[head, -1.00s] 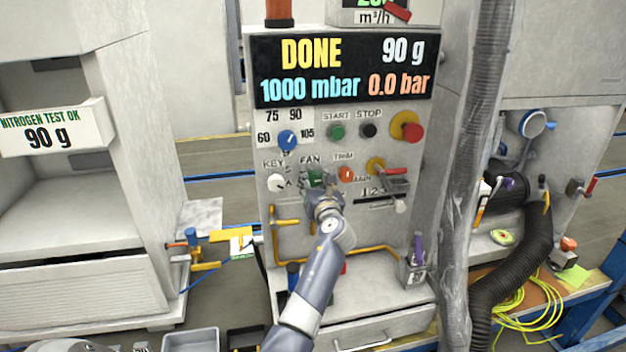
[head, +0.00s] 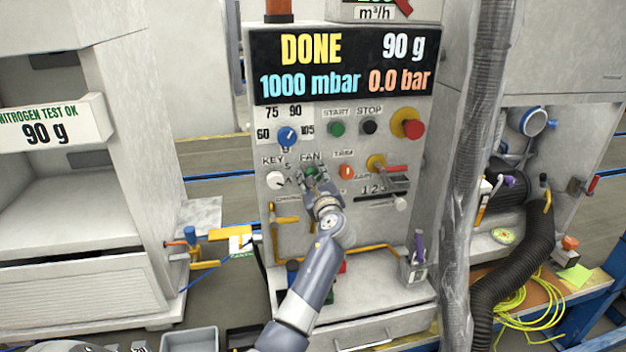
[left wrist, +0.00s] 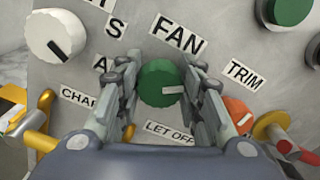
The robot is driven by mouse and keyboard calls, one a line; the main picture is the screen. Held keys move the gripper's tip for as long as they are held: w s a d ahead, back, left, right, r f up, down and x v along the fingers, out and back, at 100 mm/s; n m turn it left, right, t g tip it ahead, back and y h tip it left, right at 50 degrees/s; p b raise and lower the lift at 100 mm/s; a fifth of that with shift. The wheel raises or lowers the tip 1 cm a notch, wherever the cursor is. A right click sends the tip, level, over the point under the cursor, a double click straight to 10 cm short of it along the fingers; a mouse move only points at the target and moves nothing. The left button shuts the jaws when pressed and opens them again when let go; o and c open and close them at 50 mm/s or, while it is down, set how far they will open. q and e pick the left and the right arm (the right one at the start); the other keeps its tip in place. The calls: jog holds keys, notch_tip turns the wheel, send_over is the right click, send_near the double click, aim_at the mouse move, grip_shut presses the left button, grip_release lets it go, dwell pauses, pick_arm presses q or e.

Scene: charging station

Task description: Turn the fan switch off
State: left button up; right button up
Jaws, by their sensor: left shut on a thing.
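The fan switch is a green round knob with a white mark, under the FAN label on the grey panel. In the left wrist view the fan switch (left wrist: 160,84) sits between the two fingers, and its white mark points to the right. In the head view the fan switch (head: 311,171) is partly hidden behind my left gripper (head: 315,181). My left gripper also shows in the left wrist view (left wrist: 160,90), shut on the knob from both sides. My right gripper is not seen.
The white KEY knob (left wrist: 55,37) is left of the fan switch, and the orange TRIM knob (left wrist: 237,113) is to the right. A red-handled valve (head: 396,169) sticks out further right. Yellow pipes (head: 285,219) run below. The display (head: 343,68) above reads DONE.

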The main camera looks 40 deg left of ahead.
pick_arm(q)
jog(key=n+b, duration=0.2)
jog(key=n, duration=0.3)
jog(key=shift+f+n+b, duration=0.1)
jog(key=shift+n+b, duration=0.2)
jog(key=n+b, duration=0.3)
jog(key=n, duration=0.2)
dwell(0.4)
